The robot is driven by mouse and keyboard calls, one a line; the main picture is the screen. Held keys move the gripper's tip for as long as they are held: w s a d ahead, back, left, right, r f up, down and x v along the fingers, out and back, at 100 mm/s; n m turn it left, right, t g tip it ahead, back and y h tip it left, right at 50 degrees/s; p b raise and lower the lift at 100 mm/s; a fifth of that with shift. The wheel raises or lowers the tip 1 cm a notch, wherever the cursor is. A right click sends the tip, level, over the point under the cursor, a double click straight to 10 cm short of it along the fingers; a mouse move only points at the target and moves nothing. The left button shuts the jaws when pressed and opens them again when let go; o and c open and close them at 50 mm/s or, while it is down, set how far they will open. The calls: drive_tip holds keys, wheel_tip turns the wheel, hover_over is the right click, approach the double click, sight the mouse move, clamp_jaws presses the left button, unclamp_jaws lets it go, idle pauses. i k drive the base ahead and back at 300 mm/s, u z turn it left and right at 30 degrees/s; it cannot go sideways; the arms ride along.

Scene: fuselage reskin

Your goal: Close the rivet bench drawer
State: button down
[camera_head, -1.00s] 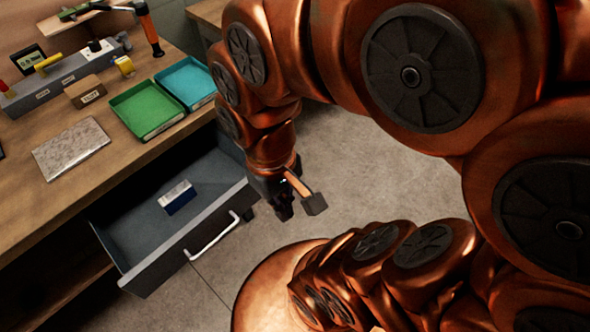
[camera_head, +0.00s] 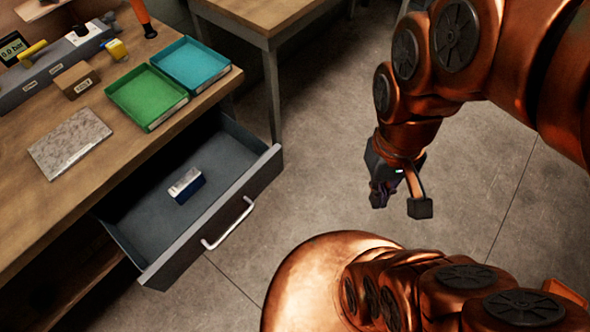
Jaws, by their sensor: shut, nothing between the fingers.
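The rivet bench drawer (camera_head: 222,210) is pulled out from under the wooden bench top (camera_head: 45,200). It has a grey front and a pale curved handle (camera_head: 231,226). A small blue and white box (camera_head: 187,186) lies inside on the drawer floor.
On the bench are a green tray (camera_head: 148,98), a blue tray (camera_head: 191,66), a brown box (camera_head: 77,79) and a grey plate (camera_head: 70,143). A second table (camera_head: 262,18) stands behind. The floor between the drawer and my gripper is clear.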

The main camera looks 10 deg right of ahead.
sight(162, 237)
drive_tip(key=k, duration=0.85)
drive_tip(key=u, duration=2)
